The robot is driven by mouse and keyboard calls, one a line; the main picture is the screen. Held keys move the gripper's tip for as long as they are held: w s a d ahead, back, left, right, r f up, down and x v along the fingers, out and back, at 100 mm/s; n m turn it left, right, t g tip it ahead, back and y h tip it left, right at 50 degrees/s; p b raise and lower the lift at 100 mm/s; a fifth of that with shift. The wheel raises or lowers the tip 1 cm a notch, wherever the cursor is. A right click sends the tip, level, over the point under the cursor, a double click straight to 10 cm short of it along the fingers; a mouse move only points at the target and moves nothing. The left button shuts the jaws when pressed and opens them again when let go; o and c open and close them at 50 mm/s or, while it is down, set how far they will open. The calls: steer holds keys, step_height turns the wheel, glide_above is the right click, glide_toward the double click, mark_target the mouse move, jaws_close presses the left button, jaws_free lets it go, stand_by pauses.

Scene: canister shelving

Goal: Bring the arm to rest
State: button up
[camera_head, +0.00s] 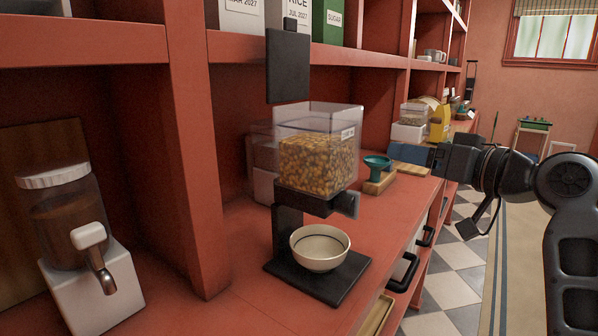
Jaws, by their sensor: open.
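My arm (572,215) enters from the right edge, bent at a black joint. My gripper (436,158) points left toward the counter, at the height of the dispenser's clear bin, and looks empty. Its jaws are open, though the fingertips are small and hard to make out. It is to the right of the grain dispenser (318,160) and clear of it. In the picture it overlaps the far part of the counter; I cannot tell the gap there.
The red counter (225,305) holds a cream bowl (320,248) on the dispenser's black base, a drink dispenser (82,250) at left and a teal-topped scale (378,172). Drawer handles (403,272) stick out in front. The checkered floor (465,262) at right is open.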

steer(key=s+f+m+t+h, duration=0.15)
steer(key=s+f, duration=0.25)
steer(key=f, duration=0.5)
steer(key=s+f+m+h, duration=0.3)
steer(key=s+f, duration=0.1)
steer(key=f, duration=0.6)
steer(key=s+d+f+m+h, duration=0.1)
steer(key=s+f+h, duration=0.1)
steer(key=s+f, duration=0.55)
steer(key=s+d+f+m+h, duration=0.15)
steer(key=s+f, duration=0.25)
steer(key=s, duration=0.6)
steer(key=s+r+n+h, duration=0.1)
steer(key=s+r, duration=0.1)
steer(key=s, duration=1.1)
steer(key=s+r+n+h, duration=0.1)
steer(key=s+r+n, duration=0.1)
steer(key=s, duration=1.1)
steer(key=shift+s+a+r+g, duration=0.2)
steer(key=shift+r+g, duration=0.15)
steer(key=shift+r, duration=0.25)
